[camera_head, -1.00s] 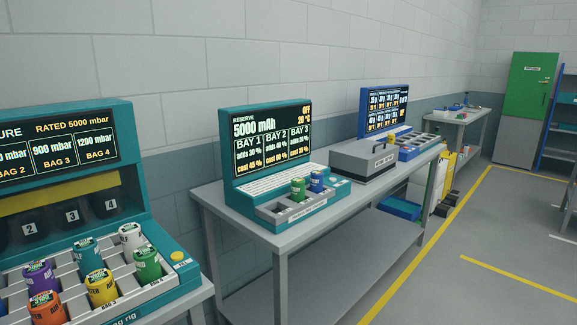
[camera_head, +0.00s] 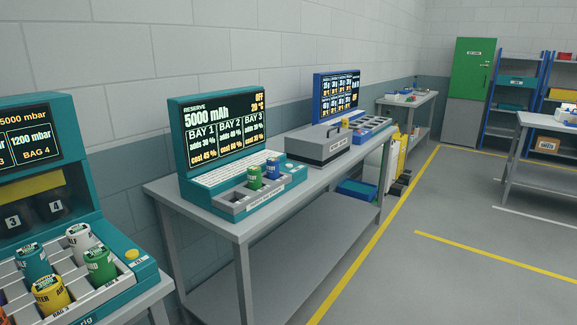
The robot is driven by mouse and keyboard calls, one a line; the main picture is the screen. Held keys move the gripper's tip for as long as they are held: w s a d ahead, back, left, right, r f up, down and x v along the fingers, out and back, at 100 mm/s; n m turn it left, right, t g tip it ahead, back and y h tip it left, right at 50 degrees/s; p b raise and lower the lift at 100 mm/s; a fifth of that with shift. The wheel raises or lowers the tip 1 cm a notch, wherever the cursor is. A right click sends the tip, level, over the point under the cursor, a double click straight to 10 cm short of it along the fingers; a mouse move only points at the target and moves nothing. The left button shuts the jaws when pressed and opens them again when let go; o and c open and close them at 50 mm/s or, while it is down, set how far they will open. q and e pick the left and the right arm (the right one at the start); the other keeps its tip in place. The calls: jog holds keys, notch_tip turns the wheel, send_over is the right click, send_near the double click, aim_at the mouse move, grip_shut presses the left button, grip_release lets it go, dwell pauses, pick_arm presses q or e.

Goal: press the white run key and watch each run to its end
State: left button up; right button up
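A teal bay station (camera_head: 186,185) stands on the grey middle table. Its screen (camera_head: 225,125) reads RESERVE 5000 mAh, OFF, 20 °C, with BAY 1 adds 30 %, cost 45 %; BAY 2 and BAY 3 show smaller lines. Neither of my grippers is in view.
A teal bag rig (camera_head: 75,130) with several canisters and a yellow button (camera_head: 131,254) is at the near left. A grey case (camera_head: 320,145) and a blue station (camera_head: 318,100) stand farther along the table. Floor on the right is open, up to another table (camera_head: 520,150).

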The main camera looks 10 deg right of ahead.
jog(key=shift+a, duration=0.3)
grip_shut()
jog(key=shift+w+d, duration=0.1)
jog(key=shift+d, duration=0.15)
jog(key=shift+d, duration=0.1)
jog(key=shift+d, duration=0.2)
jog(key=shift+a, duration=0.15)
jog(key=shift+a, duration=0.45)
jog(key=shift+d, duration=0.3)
